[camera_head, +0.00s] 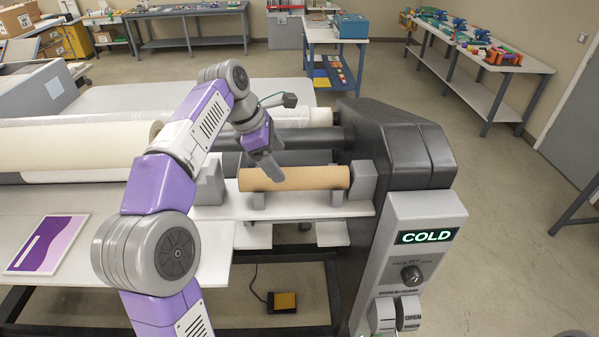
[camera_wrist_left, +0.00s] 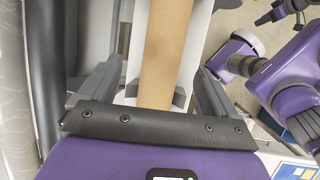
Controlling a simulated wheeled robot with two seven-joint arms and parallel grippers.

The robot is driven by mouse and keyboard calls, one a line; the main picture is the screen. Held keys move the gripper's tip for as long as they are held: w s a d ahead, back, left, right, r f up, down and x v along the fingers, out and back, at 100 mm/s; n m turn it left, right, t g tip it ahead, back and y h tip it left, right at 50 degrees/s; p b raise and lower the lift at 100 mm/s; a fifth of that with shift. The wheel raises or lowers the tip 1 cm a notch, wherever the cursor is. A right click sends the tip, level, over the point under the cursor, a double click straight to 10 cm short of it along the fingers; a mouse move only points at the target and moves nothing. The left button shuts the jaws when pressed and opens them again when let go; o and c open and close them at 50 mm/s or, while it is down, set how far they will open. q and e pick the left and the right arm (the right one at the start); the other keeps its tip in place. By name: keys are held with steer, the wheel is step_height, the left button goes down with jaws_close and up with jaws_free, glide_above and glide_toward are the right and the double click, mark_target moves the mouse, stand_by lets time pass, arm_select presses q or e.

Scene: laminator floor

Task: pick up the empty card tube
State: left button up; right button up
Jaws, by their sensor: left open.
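The card tube (camera_head: 295,178) is a plain brown cylinder lying level on two small grey supports on a pale shelf at the front of the laminator. My left gripper (camera_head: 268,168) is at the tube's left half in the head view, pointing down. In the left wrist view the tube (camera_wrist_left: 167,50) runs between the two spread fingers of the gripper (camera_wrist_left: 150,85), with a gap showing on the left side. Whether either finger touches it, I cannot tell. The tube's lower end in that view is hidden by the gripper's body. My right gripper does not show.
A grey end block (camera_head: 363,180) stands close at the tube's right end, another (camera_head: 209,182) to its left. Dark rollers (camera_head: 300,139) run behind it. The control box (camera_head: 423,255) reads COLD. A purple-and-white print (camera_head: 47,245) lies at left. A yellow pedal (camera_head: 284,301) is on the floor.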

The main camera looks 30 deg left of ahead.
mark_target(286, 171)
arm_select(q)
steer(key=x, duration=0.2)
steer(key=b+x, duration=0.1)
steer(key=x, duration=0.4)
steer(key=shift+s+d+b, duration=0.15)
steer(key=shift+d+b, duration=0.15)
steer(key=shift+b, duration=0.05)
steer(key=shift+r, duration=0.1)
steer(key=c, duration=0.9)
